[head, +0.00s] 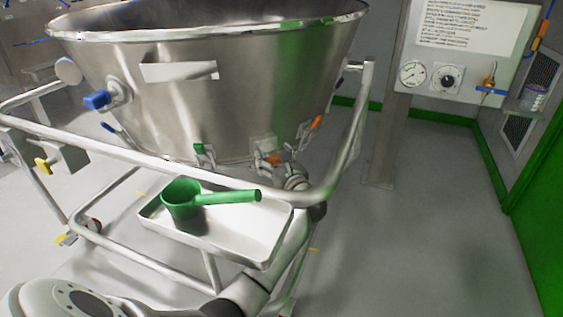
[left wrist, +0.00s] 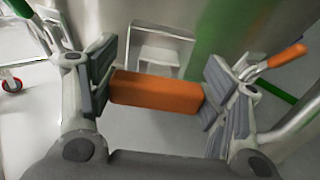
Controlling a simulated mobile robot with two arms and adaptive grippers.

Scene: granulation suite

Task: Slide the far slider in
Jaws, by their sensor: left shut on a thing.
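An orange block (left wrist: 155,92), which looks like a slider's handle, lies across between the finger pads of my left gripper (left wrist: 160,90) in the left wrist view. Both pads touch its ends, so the gripper is shut on it. In the head view the gripper (head: 277,165) is low at the front of the steel bowl (head: 230,105), and a bit of orange (head: 268,159) shows there. A pale bracket (left wrist: 157,58) is behind the block. I cannot tell from the views whether this is the far slider. My right gripper is not in view.
A tubular frame (head: 130,155) surrounds the bowl, and its rail passes close to my left arm. A steel tray (head: 250,228) with a green scoop (head: 183,199) sits below. An orange lever (left wrist: 287,56) is right of the gripper. The floor (head: 430,230) at right is clear.

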